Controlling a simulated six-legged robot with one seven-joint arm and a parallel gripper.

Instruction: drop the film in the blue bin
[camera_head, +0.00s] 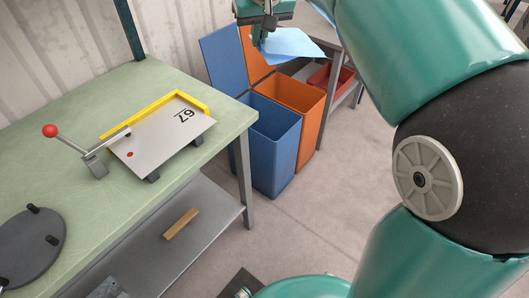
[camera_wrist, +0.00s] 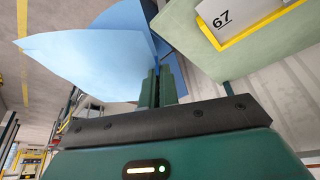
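The film is a thin light-blue sheet (camera_head: 292,43), hanging from my gripper (camera_head: 262,38) at the top of the head view. In the wrist view the film (camera_wrist: 80,65) spreads left from the fingers of my gripper (camera_wrist: 160,84), which are close together on its edge. The blue bin (camera_head: 272,145) stands on the floor beside the green table, its blue lid (camera_head: 225,60) raised and its top open. In the head view, my gripper and the film appear above and behind the bins; the exact height is unclear.
An orange bin (camera_head: 312,130) with an open top stands right next to the blue bin. The green table (camera_head: 60,110) holds a panel marked 67 (camera_head: 165,135) in a yellow frame and a red-knobbed lever (camera_head: 75,143). A red tray (camera_head: 330,77) sits on a shelf behind.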

